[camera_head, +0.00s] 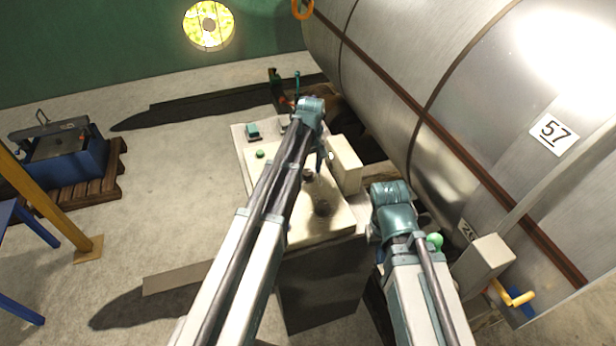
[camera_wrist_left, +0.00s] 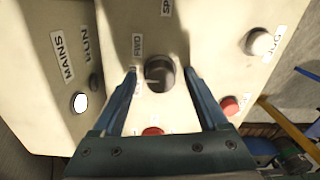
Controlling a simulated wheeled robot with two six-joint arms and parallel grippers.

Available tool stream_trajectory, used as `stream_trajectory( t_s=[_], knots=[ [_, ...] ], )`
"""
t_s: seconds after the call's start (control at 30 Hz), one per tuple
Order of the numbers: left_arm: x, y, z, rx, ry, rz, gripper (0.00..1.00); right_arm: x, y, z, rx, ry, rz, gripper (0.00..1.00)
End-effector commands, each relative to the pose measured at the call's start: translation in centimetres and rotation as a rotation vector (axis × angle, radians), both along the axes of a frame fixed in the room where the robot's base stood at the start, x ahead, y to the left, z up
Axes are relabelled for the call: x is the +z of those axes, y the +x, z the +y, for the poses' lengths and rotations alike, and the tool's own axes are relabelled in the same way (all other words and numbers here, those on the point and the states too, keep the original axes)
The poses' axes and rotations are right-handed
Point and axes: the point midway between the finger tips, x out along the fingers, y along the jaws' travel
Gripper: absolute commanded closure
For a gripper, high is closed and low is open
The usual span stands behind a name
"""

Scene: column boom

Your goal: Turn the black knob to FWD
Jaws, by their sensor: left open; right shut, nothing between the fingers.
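The black knob (camera_wrist_left: 160,74) sits on the cream control panel (camera_wrist_left: 215,55) in the left wrist view. A pale mark shows on its left side. A FWD label (camera_wrist_left: 137,45) is up and left of it; another label beside the left finger is partly hidden. My left gripper (camera_wrist_left: 160,82) is open, with one finger on each side of the knob; I cannot tell whether either touches it. In the head view my left arm reaches over the control desk (camera_head: 247,170), and its gripper is largely hidden. The end of my right arm is beside the desk, its fingers out of sight.
A white button (camera_wrist_left: 260,42) by a JOG label and red buttons (camera_wrist_left: 231,105) surround the knob. A raised box (camera_head: 344,165) stands on the desk. A big metal drum (camera_head: 450,70) is close on the right. Open floor lies left, before a blue machine (camera_head: 75,160).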

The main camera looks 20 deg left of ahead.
Motion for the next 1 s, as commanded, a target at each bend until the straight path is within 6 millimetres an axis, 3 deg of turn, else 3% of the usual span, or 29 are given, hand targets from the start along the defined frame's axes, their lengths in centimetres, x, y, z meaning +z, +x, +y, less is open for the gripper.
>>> stream_trajectory(
  t_s=[0.27,0.3,0.7,1.0],
  knots=[
    [-0.14,0.00,0.02,0.000,0.000,0.000,0.24,-0.14,0.00,0.00,0.000,0.000,0.000,1.00],
    [-0.14,-0.01,0.01,0.000,0.000,0.000,0.28,-0.14,0.00,0.00,0.000,0.000,0.000,1.00],
    [-0.15,0.00,0.00,0.000,0.000,0.000,1.00,-0.15,0.00,0.00,0.000,0.000,0.000,1.00],
    [-0.16,-0.02,-0.01,-0.029,0.000,0.000,1.00,-0.16,0.00,0.00,0.000,0.000,0.000,1.00]
  ],
)
